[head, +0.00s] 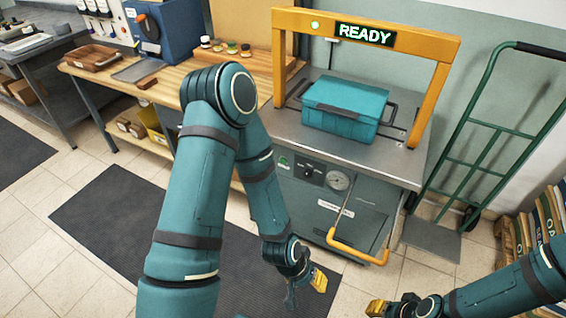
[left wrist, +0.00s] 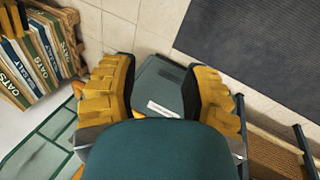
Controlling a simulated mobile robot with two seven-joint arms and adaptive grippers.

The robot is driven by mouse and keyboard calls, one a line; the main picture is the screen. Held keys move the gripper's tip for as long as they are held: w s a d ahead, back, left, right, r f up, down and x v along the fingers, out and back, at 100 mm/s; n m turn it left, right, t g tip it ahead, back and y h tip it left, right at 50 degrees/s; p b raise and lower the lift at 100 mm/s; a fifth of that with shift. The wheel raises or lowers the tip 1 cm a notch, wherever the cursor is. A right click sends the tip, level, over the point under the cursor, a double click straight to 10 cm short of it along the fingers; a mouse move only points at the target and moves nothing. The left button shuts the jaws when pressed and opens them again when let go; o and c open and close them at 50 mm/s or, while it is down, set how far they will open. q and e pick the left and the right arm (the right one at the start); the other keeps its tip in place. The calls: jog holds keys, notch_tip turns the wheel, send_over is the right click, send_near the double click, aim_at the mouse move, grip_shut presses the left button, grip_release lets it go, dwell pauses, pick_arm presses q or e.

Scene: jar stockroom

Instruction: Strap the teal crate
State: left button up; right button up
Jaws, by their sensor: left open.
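The teal crate (head: 345,108) sits with its lid down on the metal top of the strapping machine (head: 325,150), under the yellow arch (head: 366,22). The arch display (head: 365,34) reads READY in green, and a small light beside it glows. A yellow bar handle (head: 357,248) is low on the machine's front. My left gripper (head: 306,288) is open and empty, hanging low in front of the machine, apart from the handle. In the left wrist view its yellow fingers are spread (left wrist: 158,70). My right gripper (head: 378,308) is partly cut off at the bottom edge; its jaw opening is unclear.
A wooden bench (head: 170,88) with jars, a tray and a blue device stands left of the machine. A green hand truck (head: 480,130) leans at the right, near a pallet of sacks (head: 545,215). Dark mats (head: 130,225) cover part of the tiled floor.

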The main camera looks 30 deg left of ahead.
pick_arm(q)
grip_shut()
dwell(0.9)
jog(key=c, duration=0.6)
grip_release()
grip_shut()
